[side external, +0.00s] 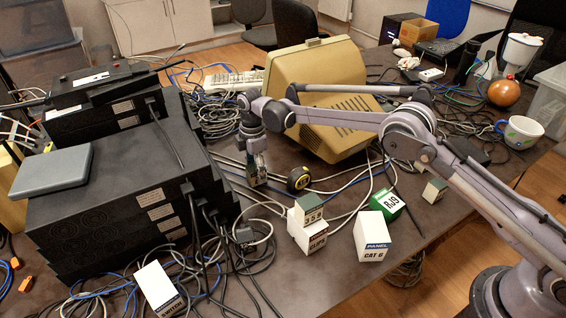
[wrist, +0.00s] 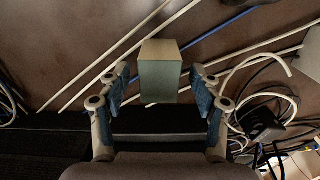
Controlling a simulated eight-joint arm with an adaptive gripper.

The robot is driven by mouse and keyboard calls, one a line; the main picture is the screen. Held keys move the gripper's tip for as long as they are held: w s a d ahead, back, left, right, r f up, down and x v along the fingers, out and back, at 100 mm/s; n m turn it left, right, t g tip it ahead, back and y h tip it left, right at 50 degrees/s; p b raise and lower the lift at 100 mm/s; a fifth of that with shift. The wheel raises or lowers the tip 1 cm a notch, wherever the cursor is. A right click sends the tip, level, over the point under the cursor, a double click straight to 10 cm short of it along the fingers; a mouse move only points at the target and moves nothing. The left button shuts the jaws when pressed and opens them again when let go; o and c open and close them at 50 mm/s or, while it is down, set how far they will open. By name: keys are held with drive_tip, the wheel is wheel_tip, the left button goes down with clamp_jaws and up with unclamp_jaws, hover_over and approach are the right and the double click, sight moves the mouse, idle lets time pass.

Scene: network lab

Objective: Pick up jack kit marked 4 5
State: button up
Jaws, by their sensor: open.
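A small box (wrist: 160,72) with a beige top and grey-green side stands between the open fingers of my gripper (wrist: 160,88) in the wrist view. A gap shows on each side, so the fingers are apart from it. No marking is readable on it. In the side external view my gripper (side external: 258,174) is low over the table, left of the tape measure, and mostly hides what is there. A similar green-and-beige box (side external: 308,209), its marking looking like 359, sits on a white CLIPS box (side external: 306,236). Another small one (side external: 434,190) stands at right. I cannot read 4 5 anywhere.
A tape measure (side external: 298,179) lies right of my gripper, with loose cables around. A green RJ9 box (side external: 382,204) and a white PANEL CAT 6 box (side external: 373,238) stand further right. Stacked black switches (side external: 115,205) rise at left. A beige monitor (side external: 318,75) stands behind.

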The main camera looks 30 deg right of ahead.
drive_tip(key=c, duration=1.3)
drive_tip(key=shift+r, duration=0.1)
